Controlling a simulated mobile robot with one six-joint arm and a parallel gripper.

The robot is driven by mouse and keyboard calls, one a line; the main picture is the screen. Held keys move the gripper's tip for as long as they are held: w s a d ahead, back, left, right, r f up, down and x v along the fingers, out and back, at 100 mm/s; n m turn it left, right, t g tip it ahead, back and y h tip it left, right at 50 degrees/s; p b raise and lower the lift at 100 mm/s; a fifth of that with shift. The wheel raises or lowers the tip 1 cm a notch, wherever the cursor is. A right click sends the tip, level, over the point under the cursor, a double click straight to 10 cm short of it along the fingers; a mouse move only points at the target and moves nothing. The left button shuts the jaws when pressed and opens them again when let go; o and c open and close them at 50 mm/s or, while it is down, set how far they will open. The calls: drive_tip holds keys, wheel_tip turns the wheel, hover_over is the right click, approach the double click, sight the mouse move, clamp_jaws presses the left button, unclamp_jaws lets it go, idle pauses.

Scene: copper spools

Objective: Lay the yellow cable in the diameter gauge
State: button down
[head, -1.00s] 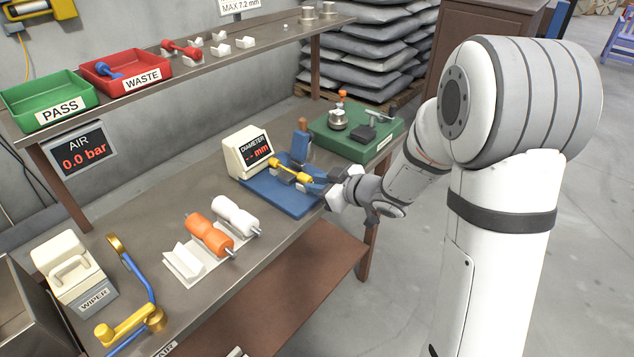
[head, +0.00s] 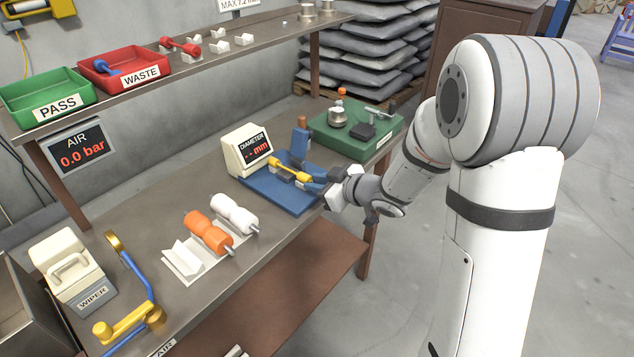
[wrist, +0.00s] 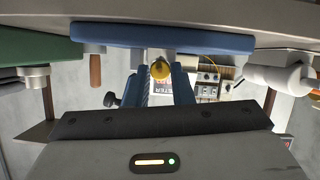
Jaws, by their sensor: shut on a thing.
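The yellow cable (head: 286,170) is a short dumbbell-shaped piece with thick ends. It is at the blue base of the diameter gauge (head: 292,200), in front of the cream display box (head: 245,150) reading "-- mm". My gripper (head: 309,184) is shut on its near end, from the right side of the gauge. In the wrist view the round yellow end (wrist: 160,70) shows between my blue fingers (wrist: 160,88). The far end is close to the display box.
A blue upright with a brown handle (head: 301,138) stands behind the cable. A green test stand (head: 355,132) is at the back right. Orange (head: 208,233) and white (head: 235,214) spools lie in a rack at the front left. The red WASTE tray (head: 120,72) and green PASS tray (head: 45,100) are on the shelf.

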drive_tip(key=c, duration=1.2)
unclamp_jaws()
drive_tip(key=v, duration=0.7)
drive_tip(key=shift+s+d+r+p, duration=0.1)
drive_tip(key=shift+s+d+p, duration=0.15)
drive_tip(key=shift+p, duration=0.1)
